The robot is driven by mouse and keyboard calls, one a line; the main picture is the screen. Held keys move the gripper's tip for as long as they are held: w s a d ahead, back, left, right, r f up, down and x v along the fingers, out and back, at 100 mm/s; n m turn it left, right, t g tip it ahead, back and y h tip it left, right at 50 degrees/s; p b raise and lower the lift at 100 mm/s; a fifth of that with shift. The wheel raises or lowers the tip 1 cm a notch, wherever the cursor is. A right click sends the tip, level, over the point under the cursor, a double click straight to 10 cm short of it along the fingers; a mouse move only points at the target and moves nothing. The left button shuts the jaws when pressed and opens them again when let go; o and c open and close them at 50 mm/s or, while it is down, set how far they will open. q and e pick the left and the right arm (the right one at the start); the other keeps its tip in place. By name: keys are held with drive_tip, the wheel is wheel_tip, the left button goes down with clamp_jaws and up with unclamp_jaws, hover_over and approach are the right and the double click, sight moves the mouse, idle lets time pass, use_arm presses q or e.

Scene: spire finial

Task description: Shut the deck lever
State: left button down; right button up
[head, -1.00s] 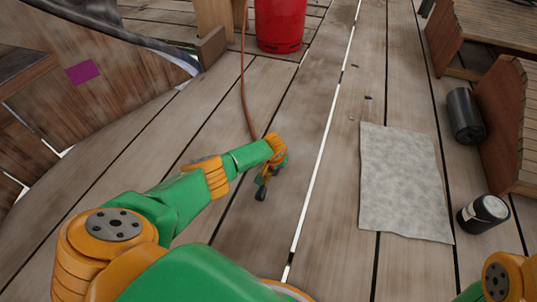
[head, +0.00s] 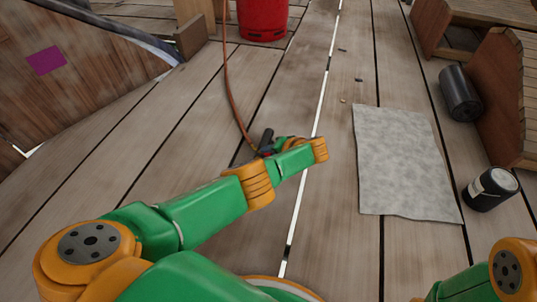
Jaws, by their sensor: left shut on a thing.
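My left arm reaches in from the lower left. My left gripper (head: 268,147) is mostly hidden behind its own wrist, low over the planks. It is shut on a small dark tool (head: 266,137) with a black, rounded end pointing up and away. The orange-brown hose (head: 230,92) runs down to this spot, and its exact joint with the tool is too small to make out. I cannot make out a separate deck lever. Only a link of my right arm shows at the lower right; its gripper is out of view.
A red cylinder (head: 263,19) stands at the top. A grey sheet (head: 405,165) lies on the planks at right. A dark roll (head: 460,93), a black can (head: 490,188) and wooden slatted structures (head: 503,95) are farther right. A wooden panel (head: 80,65) rises at left.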

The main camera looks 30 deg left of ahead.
idle(0.4)
use_arm(q)
drive_tip(key=c, duration=0.8)
unclamp_jaws()
drive_tip(key=p+v, duration=0.5)
drive_tip(key=v, duration=0.2)
